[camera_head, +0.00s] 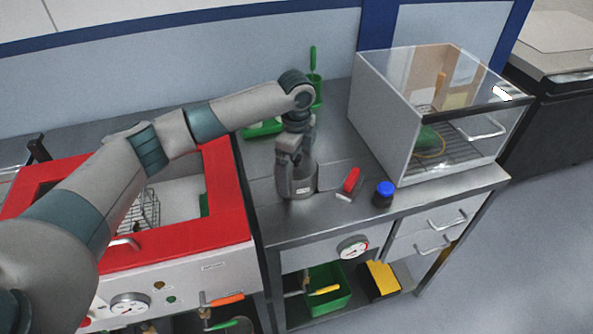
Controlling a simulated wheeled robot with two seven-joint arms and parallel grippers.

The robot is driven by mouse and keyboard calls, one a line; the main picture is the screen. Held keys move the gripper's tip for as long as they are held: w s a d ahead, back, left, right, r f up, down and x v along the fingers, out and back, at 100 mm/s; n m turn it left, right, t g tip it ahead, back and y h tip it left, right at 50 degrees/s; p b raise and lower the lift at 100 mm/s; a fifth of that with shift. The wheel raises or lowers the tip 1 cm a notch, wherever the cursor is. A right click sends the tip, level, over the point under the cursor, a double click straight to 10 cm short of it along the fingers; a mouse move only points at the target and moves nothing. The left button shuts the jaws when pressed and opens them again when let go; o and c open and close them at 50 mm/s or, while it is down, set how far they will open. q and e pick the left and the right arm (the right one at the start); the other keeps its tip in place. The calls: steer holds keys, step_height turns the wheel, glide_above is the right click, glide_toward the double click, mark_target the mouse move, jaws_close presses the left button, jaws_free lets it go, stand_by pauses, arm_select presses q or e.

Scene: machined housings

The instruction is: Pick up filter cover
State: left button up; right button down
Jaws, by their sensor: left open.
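My left arm reaches in from the left, and its gripper (295,182) points down over the steel worktop. It is open, at a grey cylindrical housing (307,184) with a small pale label low on its front. The gripper overlaps the housing and hides much of its upper part and left side. I cannot tell whether the fingers touch it. No separate filter cover can be made out clearly; it may be this grey part. My right gripper is not in view.
A red block (351,179) and a jar with a blue lid (384,193) stand right of the housing. A clear-fronted cabinet (382,118) stands at the right. A red-rimmed basin unit (226,187) is left. Green items (263,128) lie behind. The worktop's front edge is close.

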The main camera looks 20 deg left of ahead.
mark_target(297, 158)
arm_select(q)
steer(key=c, duration=1)
steer(key=shift+r, duration=0.15)
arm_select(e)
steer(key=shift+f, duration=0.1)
arm_select(q)
steer(key=shift+w+r+b, duration=0.1)
steer(key=shift+r+b, duration=0.3)
steer(key=shift+r, duration=0.2)
step_height(297, 158, up, 2)
steer(key=shift+r+b, duration=0.2)
steer(key=shift+b, duration=0.4)
steer(key=s+d+r+b, duration=0.3)
steer(key=s+d+r, duration=0.2)
steer(key=d, duration=0.5)
step_height(297, 158, up, 2)
steer(key=shift+s+d+r, duration=0.1)
steer(key=shift+s+d, duration=0.1)
steer(key=shift+d, duration=0.05)
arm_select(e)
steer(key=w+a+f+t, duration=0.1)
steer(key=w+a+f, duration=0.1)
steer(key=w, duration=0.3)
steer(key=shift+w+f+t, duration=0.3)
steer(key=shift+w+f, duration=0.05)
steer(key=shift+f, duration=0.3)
